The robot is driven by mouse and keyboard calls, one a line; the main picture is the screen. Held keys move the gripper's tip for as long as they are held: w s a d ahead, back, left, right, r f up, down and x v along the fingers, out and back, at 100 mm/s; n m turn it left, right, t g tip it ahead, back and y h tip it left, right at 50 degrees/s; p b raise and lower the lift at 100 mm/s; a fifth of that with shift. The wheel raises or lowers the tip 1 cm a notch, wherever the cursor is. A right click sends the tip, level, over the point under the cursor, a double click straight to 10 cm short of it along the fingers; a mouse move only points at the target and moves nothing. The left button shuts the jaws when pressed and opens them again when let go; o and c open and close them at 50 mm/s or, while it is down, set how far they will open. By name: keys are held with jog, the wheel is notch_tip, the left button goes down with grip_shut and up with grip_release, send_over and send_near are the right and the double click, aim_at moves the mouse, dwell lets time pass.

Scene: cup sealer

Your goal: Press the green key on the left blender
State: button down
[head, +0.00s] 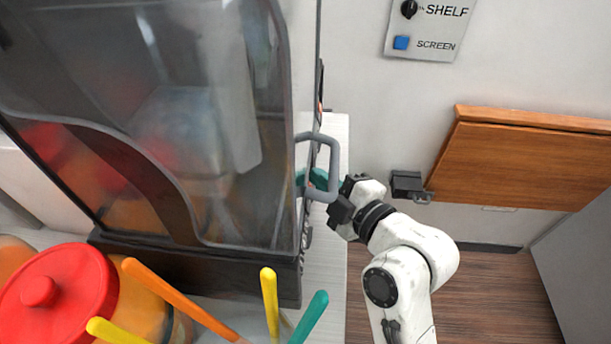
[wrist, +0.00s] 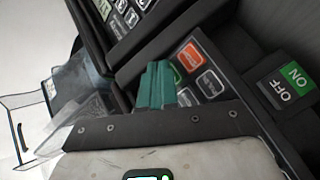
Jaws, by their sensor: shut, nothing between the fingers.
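A blender (head: 285,262) with a clear, dark-tinted cover fills the left of the head view. Its front panel faces right and is seen almost edge-on there. In the wrist view, its dark keypad (wrist: 222,86) carries an orange key (wrist: 190,57) and several black keys. A sliver of the green key (wrist: 177,72) shows beside my fingertips, which hide the rest. My gripper (wrist: 157,87) is shut and empty, with teal fingertips over the keypad at the green key. I cannot tell whether they touch it. In the head view, the fingertips (head: 318,180) are partly behind the cover's handle.
The grey looped cover handle (head: 334,168) stands close around my fingertips. A green-and-white ON/OFF switch (wrist: 285,86) is right of the keypad. Another keypad (wrist: 122,14) shows at upper left. A red-lidded jar (head: 60,295) and colored handles stand at front left. A brown wooden panel (head: 525,160) is at right.

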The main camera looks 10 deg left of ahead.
jog(key=shift+a+f, duration=0.1)
jog(key=shift+a, duration=0.15)
dwell(0.4)
jog(key=shift+d, duration=0.1)
jog(key=shift+d+r+b, duration=0.3)
jog(key=shift+d, duration=0.35)
jog(key=shift+d, duration=0.1)
jog(key=shift+d+r, duration=0.25)
jog(key=shift+d, duration=0.5)
jog(key=shift+d+r, duration=0.25)
jog(key=shift+d, duration=0.55)
jog(key=shift+d+r, duration=0.25)
jog(key=shift+d, duration=0.5)
